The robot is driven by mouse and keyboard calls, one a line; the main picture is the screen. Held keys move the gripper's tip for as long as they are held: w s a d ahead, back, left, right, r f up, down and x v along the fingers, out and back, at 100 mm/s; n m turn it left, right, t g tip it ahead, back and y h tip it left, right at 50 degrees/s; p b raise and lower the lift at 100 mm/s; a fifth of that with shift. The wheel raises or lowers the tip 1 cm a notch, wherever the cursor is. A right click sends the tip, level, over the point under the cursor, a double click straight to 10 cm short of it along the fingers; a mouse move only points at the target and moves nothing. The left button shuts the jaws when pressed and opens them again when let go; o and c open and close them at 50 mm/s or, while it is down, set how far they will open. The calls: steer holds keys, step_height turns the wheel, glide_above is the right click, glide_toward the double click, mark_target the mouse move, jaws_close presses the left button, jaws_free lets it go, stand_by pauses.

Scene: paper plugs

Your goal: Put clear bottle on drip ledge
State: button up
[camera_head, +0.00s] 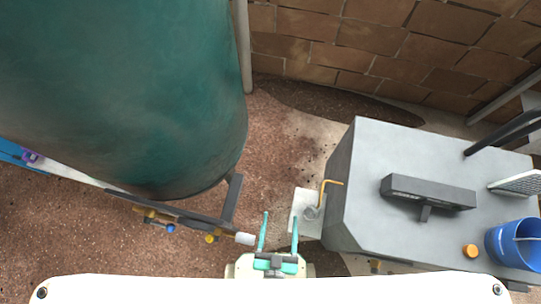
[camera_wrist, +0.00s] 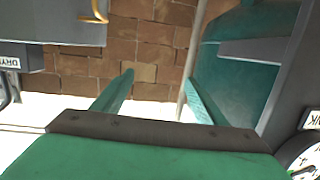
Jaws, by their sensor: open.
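My gripper (camera_head: 279,232) is open at the bottom centre of the head view, its two teal fingers apart. In the wrist view my gripper (camera_wrist: 160,98) has nothing between its fingers. A pale plate-like ledge (camera_head: 299,201), possibly the drip ledge, juts from the grey cabinet just right of the fingers, under a bent orange pipe (camera_head: 331,182). A small greyish round thing (camera_head: 311,212) is on it; I cannot tell whether it is the clear bottle. A whitish cylinder (camera_head: 245,238) shows left of the fingers, at the end of a dark rail.
A large green tank (camera_head: 120,90) fills the upper left, with a dark rail (camera_head: 180,212) and valves below. The grey cabinet (camera_head: 400,165) at right carries a blue bucket (camera_head: 513,244) and an orange cap (camera_head: 470,251). Brown floor lies open between tank and cabinet.

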step_height(320, 180, up, 15)
steer(key=a+n+y, duration=0.1)
steer(key=a+y, duration=0.1)
steer(key=a, duration=0.1)
steer(key=shift+n, duration=0.3)
steer(key=shift+r, duration=0.1)
steer(key=shift+w, duration=0.1)
steer(key=c, duration=0.9)
steer(key=shift+w+d, duration=0.1)
steer(key=shift+d, duration=0.05)
